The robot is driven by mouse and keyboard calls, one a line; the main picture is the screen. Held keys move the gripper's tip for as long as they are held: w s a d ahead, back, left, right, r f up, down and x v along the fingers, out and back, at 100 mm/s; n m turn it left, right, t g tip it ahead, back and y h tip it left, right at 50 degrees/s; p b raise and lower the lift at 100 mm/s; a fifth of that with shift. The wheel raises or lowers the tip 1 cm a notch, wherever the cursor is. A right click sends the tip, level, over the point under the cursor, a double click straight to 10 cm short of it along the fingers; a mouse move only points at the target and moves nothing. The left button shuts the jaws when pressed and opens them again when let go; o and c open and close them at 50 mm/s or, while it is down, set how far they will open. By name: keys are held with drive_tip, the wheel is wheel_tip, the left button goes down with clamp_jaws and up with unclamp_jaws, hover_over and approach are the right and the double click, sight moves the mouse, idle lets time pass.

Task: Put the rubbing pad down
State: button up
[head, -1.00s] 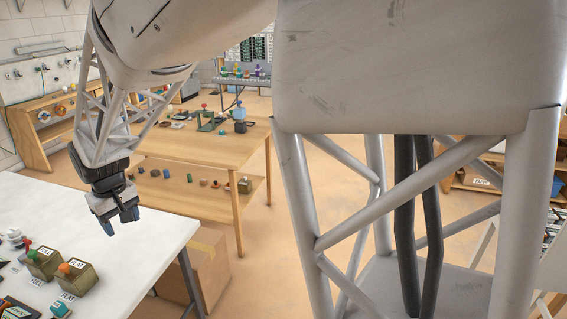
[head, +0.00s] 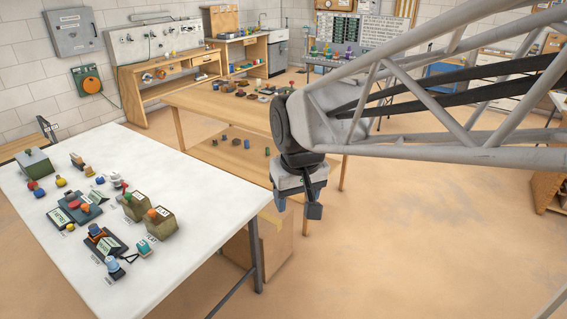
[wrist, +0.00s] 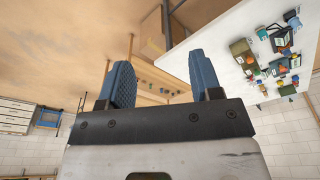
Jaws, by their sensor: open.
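My gripper (head: 297,206) is open, with its fingers hanging down past the right edge of the white table (head: 205,185). In the wrist view the two blue ridged fingers (wrist: 163,78) stand apart with nothing between them. I cannot tell which thing is the rubbing pad; the small things on the white table are too small to name surely. Among them are two olive boxes, one with an orange knob (head: 161,224) and one with a green knob (head: 135,207), a small teal piece (head: 143,248) and a dark tray (head: 94,243).
A green box (head: 35,163) stands at the white table's left end. A wooden table (head: 205,98) with several things on it stands behind my gripper. A cardboard box (head: 283,240) sits on the floor beneath it. The table's right half and the floor at right are clear.

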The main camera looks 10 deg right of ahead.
drive_tip(key=s+d+f+m, duration=0.1)
drive_tip(key=s+d, duration=0.2)
drive_tip(key=s, duration=0.3)
drive_tip(key=s+d+m, duration=0.1)
drive_tip(key=s+d, duration=0.2)
drive_tip(key=s, duration=0.3)
drive_tip(key=shift+s+f+t, duration=0.3)
drive_tip(key=shift+s+f, duration=0.05)
drive_tip(key=shift+o, duration=0.5)
idle(0.4)
drive_tip(key=shift+w, duration=0.1)
